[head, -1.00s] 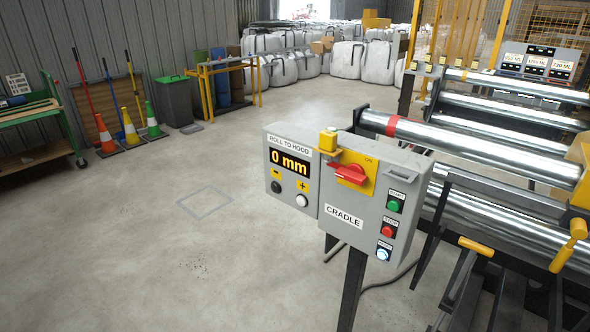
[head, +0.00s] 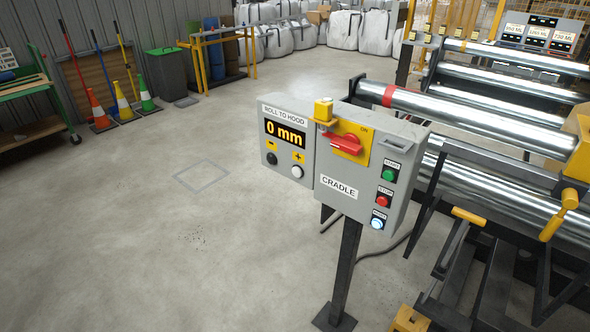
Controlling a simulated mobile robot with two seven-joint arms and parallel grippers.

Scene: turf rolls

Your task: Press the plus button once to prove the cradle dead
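The grey cradle control box (head: 345,205) stands on a dark post in the head view. Its left part carries the ROLL TO HOOD display (head: 285,132), lit and reading 0 mm. The white plus button (head: 297,172) sits below the display, under a yellow plus label, with a black minus button (head: 272,159) to its left. A red rotary switch (head: 344,144) sits on a yellow plate, with a yellow padlock-like block (head: 323,109) beside it. Green (head: 389,175), red (head: 383,201) and lit white-blue (head: 377,223) buttons run down the right side. Neither gripper is in view.
Steel rollers (head: 480,115) of the cradle fill the right, with a yellow-handled lever (head: 467,215) in front. Cones (head: 122,106), a green-lidded bin (head: 167,75) and a green trolley (head: 40,85) stand at the left wall. The floor left of the box is clear.

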